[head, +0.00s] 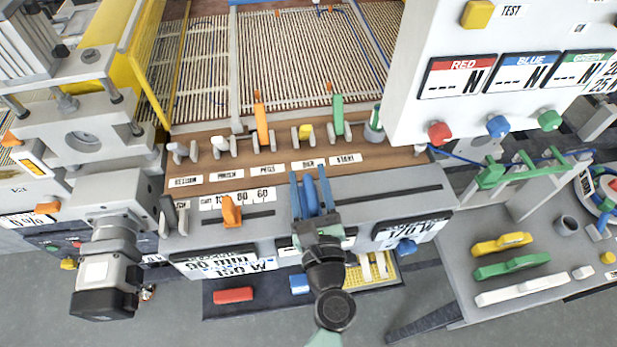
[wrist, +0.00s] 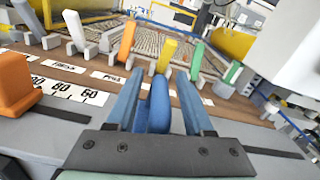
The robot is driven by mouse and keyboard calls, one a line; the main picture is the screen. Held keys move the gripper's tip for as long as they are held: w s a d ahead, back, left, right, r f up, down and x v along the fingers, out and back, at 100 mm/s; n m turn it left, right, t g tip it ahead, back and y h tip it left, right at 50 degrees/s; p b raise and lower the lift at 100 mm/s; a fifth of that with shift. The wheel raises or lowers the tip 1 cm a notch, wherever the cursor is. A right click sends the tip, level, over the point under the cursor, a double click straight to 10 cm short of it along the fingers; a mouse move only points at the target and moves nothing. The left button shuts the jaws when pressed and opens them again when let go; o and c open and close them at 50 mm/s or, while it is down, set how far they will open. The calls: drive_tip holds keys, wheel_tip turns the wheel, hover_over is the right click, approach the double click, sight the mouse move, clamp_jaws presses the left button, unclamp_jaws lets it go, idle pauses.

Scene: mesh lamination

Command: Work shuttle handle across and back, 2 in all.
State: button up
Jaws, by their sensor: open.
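A blue upright handle (head: 311,198) stands on the grey front rail of the machine, in line with a dark slot (head: 400,196) that runs on to its right. I take it for the shuttle handle; no label on it can be read. My gripper (head: 310,180) is open, with its blue fingers on either side of the handle. In the wrist view the handle (wrist: 158,103) stands between the two fingers of my gripper (wrist: 157,84), with narrow gaps showing on both sides. The handle's foot is hidden behind my gripper.
An orange slider (head: 231,211) stands by a number scale to the left. Behind are labelled levers, including an orange one (head: 261,120) and a green one (head: 338,118). A white control panel (head: 500,110) overhangs at the right. The slot right of the handle is clear.

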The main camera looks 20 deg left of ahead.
drive_tip(key=shift+c, duration=0.3)
clamp_jaws()
drive_tip(key=shift+d, duration=0.1)
idle(1.0)
